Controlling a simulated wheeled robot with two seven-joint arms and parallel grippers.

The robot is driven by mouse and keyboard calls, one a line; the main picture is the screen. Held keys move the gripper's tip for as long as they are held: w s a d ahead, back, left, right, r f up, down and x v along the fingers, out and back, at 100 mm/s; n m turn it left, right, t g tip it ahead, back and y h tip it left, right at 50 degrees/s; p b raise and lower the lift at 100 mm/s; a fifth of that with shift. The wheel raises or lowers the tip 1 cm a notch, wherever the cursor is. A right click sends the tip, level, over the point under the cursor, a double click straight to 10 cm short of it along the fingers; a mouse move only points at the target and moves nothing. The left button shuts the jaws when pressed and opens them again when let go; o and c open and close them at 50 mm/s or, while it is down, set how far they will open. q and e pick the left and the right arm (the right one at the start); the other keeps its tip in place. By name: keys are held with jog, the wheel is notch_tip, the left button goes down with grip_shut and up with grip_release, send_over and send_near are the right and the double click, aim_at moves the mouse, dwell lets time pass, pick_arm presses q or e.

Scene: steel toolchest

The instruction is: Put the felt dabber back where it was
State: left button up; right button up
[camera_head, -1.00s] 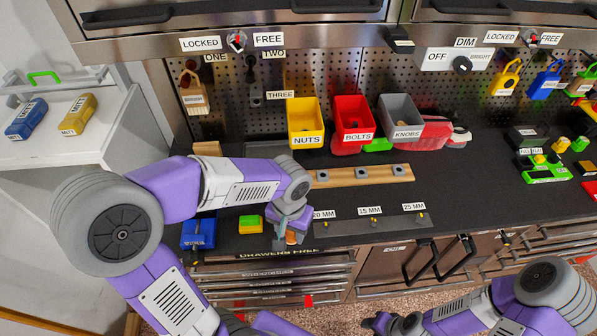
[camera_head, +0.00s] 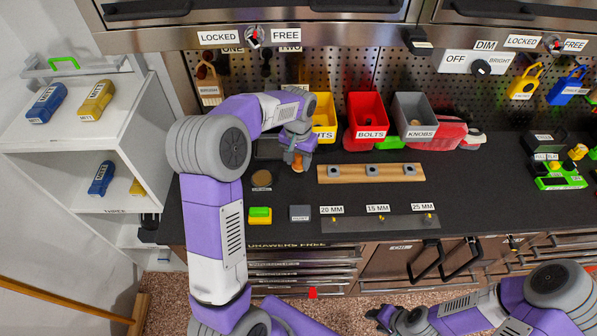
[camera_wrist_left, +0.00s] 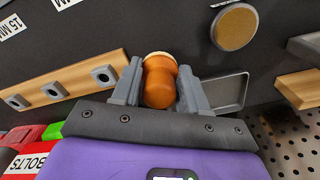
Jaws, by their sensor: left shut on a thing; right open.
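My left gripper (camera_head: 297,160) is shut on the felt dabber (camera_head: 298,164) and holds it over the rear left part of the black bench top, in front of the yellow NUTS bin (camera_head: 325,118). In the left wrist view the dabber (camera_wrist_left: 160,82) is an orange-brown knob with a pale rim, between the two grey fingers. A round tan disc (camera_head: 262,180) lies on the bench to the left; the wrist view shows it apart from the dabber (camera_wrist_left: 236,27). A shallow grey tray (camera_wrist_left: 234,90) is beside the fingers. My right gripper (camera_head: 383,316) is open, low in front of the drawers.
A wooden strip with square sockets (camera_head: 338,172) lies right of the left gripper. A green-yellow block (camera_head: 260,215) and a grey block (camera_head: 299,213) stand near the front edge. Red BOLTS (camera_head: 366,110) and grey KNOBS (camera_head: 414,105) bins stand behind. The bench centre is partly clear.

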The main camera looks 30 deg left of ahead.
aim_at(298, 181)
pick_arm(q)
notch_tip(298, 181, down, 7)
jog(key=shift+r+b, duration=0.1)
jog(key=shift+b, duration=0.2)
jog(key=shift+f, duration=0.2)
jog(key=o, duration=0.9)
jog(key=shift+o, duration=0.2)
jog(key=shift+r, duration=0.1)
